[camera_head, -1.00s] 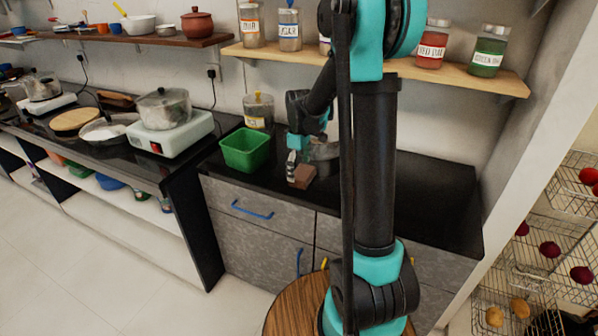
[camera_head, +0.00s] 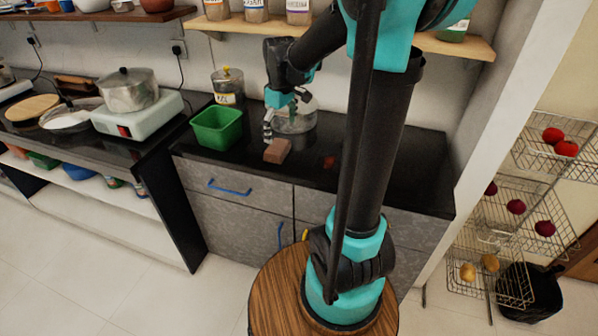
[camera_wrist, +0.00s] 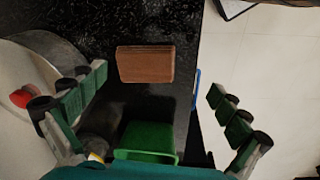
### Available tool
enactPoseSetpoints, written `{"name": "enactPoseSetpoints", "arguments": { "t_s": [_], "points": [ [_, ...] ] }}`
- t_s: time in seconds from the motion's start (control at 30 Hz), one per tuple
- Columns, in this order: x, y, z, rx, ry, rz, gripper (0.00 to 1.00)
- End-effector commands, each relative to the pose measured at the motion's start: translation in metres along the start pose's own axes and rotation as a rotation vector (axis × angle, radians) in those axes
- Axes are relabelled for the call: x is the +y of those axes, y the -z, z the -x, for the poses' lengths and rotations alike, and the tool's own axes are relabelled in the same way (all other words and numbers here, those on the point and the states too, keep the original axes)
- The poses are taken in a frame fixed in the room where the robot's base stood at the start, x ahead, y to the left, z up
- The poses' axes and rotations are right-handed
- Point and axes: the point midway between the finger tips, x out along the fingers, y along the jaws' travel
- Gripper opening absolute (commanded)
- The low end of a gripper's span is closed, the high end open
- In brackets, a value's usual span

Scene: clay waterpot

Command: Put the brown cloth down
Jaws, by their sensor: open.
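The brown cloth (camera_head: 277,150) is a small folded block lying flat on the black counter, near its front edge. In the wrist view the brown cloth (camera_wrist: 145,64) lies on the dark counter top, ahead of the open fingers and apart from them. My gripper (camera_head: 268,122) is just above and behind the cloth, near the round clear pot. In the wrist view my gripper (camera_wrist: 160,112) has its two green-padded fingers spread wide with nothing between them.
A green bin (camera_head: 217,128) stands left of the cloth. A clear round pot (camera_head: 295,118) is just behind my gripper. A labelled jar (camera_head: 228,88) stands at the back wall. A small red item (camera_head: 329,162) lies on the counter to the right. The counter's right part looks mostly clear.

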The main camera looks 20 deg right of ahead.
Motion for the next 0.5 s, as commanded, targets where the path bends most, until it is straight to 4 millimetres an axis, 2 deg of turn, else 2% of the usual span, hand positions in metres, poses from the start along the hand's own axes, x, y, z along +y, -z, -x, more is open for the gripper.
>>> {"name": "enactPoseSetpoints", "arguments": {
  "t_s": [0.03, 0.1, 0.3, 0.4, 0.5],
  "points": [
    [-0.013, -0.024, -0.009, 0.024, -0.018, -0.080, 1.00],
    [-0.027, -0.051, -0.021, 0.062, -0.043, -0.198, 1.00],
    [-0.070, -0.120, -0.057, 0.173, -0.090, -0.507, 1.00],
    [-0.087, -0.144, -0.071, 0.218, -0.101, -0.620, 1.00],
    [-0.097, -0.158, -0.080, 0.247, -0.106, -0.692, 1.00]
  ]
}}
